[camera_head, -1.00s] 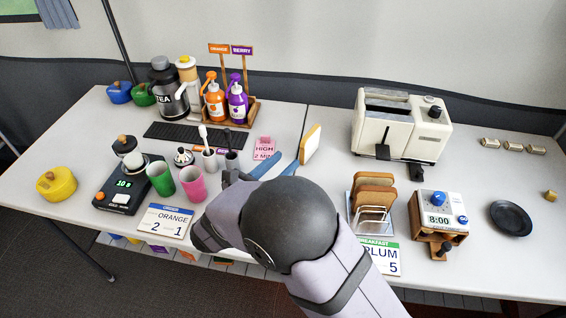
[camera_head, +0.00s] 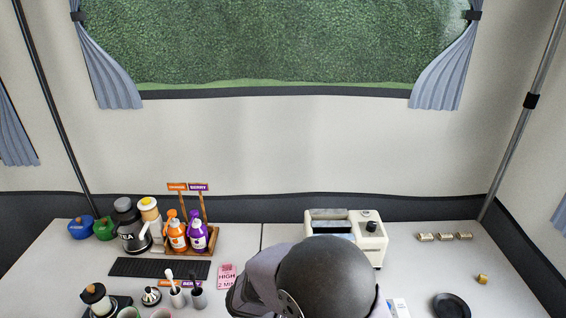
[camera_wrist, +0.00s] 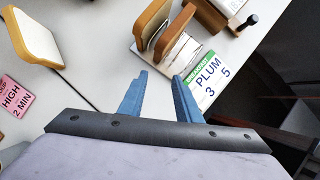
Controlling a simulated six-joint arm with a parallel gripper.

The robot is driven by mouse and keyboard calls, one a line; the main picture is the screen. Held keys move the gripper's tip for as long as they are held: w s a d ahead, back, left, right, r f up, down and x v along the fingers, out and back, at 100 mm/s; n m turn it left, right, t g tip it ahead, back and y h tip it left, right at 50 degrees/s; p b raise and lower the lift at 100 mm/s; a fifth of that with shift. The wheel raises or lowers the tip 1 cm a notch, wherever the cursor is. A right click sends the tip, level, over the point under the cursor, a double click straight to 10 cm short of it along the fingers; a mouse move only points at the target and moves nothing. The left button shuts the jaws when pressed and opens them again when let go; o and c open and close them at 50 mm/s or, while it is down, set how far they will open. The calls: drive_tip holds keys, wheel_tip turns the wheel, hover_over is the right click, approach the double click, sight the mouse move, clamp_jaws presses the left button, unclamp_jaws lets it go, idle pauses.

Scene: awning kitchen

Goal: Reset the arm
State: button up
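My gripper (camera_wrist: 159,82) shows in the wrist view as two blue fingers, spread apart with nothing between them. It is above the table, just before a rack (camera_wrist: 196,58) of toast and a PLUM order card (camera_wrist: 206,78). In the head view my arm's dark rounded joint fills the bottom middle and hides the fingers. The toaster (camera_head: 346,232) stands behind the arm.
A slice of bread (camera_wrist: 34,38) stands at the left in the wrist view, near a pink HIGH 2 MIN card (camera_wrist: 14,97). Bottles (camera_head: 176,236), a TEA pot (camera_head: 133,238) and cups stand left of my arm. A dark plate (camera_head: 450,306) lies at the right.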

wheel_tip(320, 180, up, 9)
drive_tip(key=s+d+m+g+y+p, duration=0.2)
drive_tip(key=d+m+y+p, duration=0.15)
drive_tip(key=m+p, duration=0.35)
drive_tip(key=s+d+m+g+y+b, duration=0.1)
drive_tip(key=s+d+m+b, duration=0.6)
drive_tip(key=m, duration=1.1)
drive_tip(key=shift+s+d+f+y, duration=0.2)
drive_tip(key=shift+s+d+y, duration=0.15)
drive_tip(key=shift+s, duration=1.3)
